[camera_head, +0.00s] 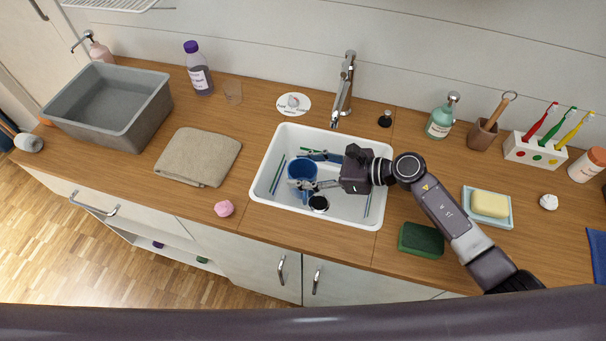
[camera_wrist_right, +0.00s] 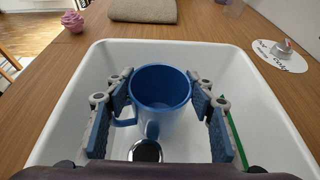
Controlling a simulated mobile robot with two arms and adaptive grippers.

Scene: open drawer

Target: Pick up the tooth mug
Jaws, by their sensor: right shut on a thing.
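The tooth mug (camera_head: 301,175) is blue, with a handle, and is upright inside the white sink basin (camera_head: 345,215). In the right wrist view the mug (camera_wrist_right: 162,90) sits between the two finger pads of my right gripper (camera_wrist_right: 158,98), its handle toward the left finger. My right gripper (camera_head: 312,170) is shut on the mug, reaching into the basin from the right. I cannot tell whether the mug touches the basin floor. My left gripper is not in view.
The basin holds a dark round drain (camera_head: 318,204) and green and blue sticks along its sides. The faucet (camera_head: 344,90) stands behind. A green sponge (camera_head: 421,240), soap dish (camera_head: 487,207) and folded towel (camera_head: 199,157) lie around the sink.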

